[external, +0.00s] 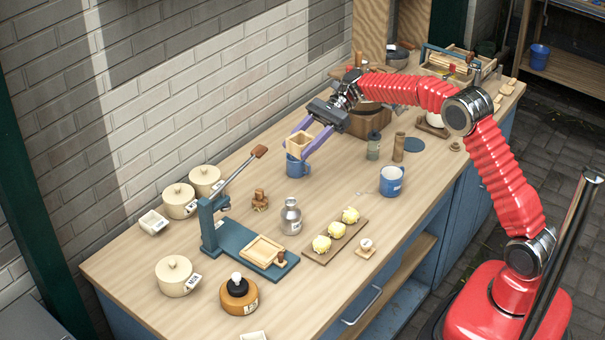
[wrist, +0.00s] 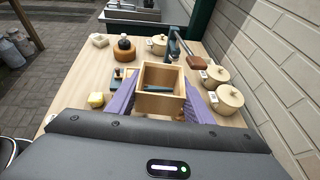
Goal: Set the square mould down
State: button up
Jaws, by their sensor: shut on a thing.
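The square mould (external: 299,146) is a small open wooden box frame. My gripper (external: 308,146) is shut on it, with the purple fingers on either side. The mould is held above the worktop, over or close to a blue mug (external: 297,166) in the external view. In the wrist view the mould (wrist: 161,103) sits between the two fingers (wrist: 160,100), its open top facing the camera. Through it a dark bluish thing shows. The mould's underside is hidden.
A blue press (external: 230,245) with a long lever and a wooden tray stands on the worktop (external: 160,250). Near it are a metal bottle (external: 291,217), a board with yellow pats (external: 335,238), another blue mug (external: 391,181) and lidded pots (external: 179,200). A brick wall runs behind.

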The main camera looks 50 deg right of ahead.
jog(key=w+d+m+t+h, duration=0.35)
jog(key=w+m+t, duration=0.2)
jog(key=w, duration=0.35)
jog(key=w+d+m+t+h, duration=0.35)
jog(key=w+m+t, duration=0.2)
jog(key=w, duration=0.35)
jog(key=d+m+h, duration=0.8)
jog(key=d+h, duration=0.1)
jog(key=d, duration=0.1)
jog(key=s+d+m+g+h, duration=0.7)
jog(key=s+d+m+h, duration=0.3)
jog(key=s, duration=0.3)
notch_tip(320, 180, down, 11)
jog(key=s+m, duration=0.1)
jog(key=shift+a+r+g, duration=0.2)
jog(key=shift+g, duration=0.1)
jog(key=shift+f, duration=3.1)
